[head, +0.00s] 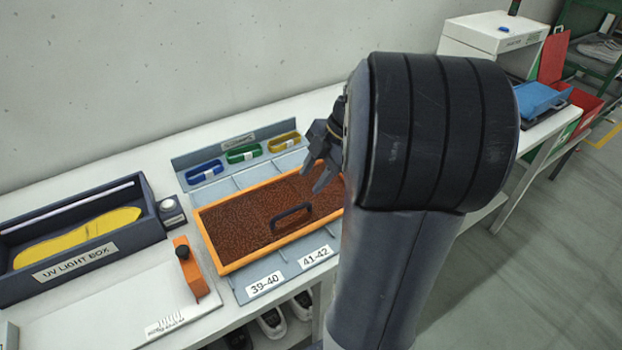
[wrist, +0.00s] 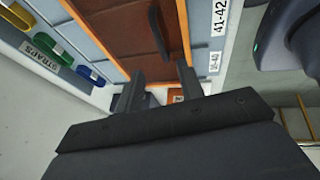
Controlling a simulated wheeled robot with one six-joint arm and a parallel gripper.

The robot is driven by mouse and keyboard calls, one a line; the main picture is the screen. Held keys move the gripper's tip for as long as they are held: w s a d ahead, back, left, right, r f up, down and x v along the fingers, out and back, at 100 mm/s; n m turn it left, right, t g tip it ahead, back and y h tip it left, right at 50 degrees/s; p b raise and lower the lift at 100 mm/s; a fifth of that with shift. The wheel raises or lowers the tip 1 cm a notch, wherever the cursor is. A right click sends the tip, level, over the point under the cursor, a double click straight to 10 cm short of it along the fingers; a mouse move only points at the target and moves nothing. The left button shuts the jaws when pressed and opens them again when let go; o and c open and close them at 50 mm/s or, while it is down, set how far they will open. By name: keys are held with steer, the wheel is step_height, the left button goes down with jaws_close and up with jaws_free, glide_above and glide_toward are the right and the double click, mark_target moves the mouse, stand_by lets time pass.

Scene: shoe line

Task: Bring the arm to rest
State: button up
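My arm is raised over the right part of the bench in the head view and hides some of the bench behind it. My gripper (head: 322,178) hangs above the back right part of an orange-framed brown panel with a dark handle. Its two fingers are apart with nothing between them. In the wrist view my gripper (wrist: 158,88) also shows its fingers spread and empty, with the brown panel (wrist: 112,25) and its handle (wrist: 157,30) beyond. I cannot tell the exact height of the fingers above the panel.
A UV light box (head: 75,262) with a yellow insole (head: 75,238) stands at the left. Blue, green and yellow straps (head: 243,154) lie in a rack behind the panel. An orange block (head: 190,268) stands left of the panel. A white box (head: 490,38) and a blue tray (head: 540,98) are far right.

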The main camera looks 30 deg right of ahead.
mark_target(291, 210)
steer(key=shift+f, duration=0.1)
steer(key=x, duration=0.9)
steer(key=shift+w+a+f, duration=0.1)
steer(key=shift+a+f, duration=0.15)
steer(key=shift+f, duration=0.05)
steer(key=shift+w+a+f+p, duration=0.1)
steer(key=shift+a+f+p, duration=0.1)
steer(key=shift+p, duration=0.3)
steer(key=shift+d+r+p, duration=0.1)
steer(key=shift+r+p, duration=1.6)
steer(key=shift+r, duration=0.4)
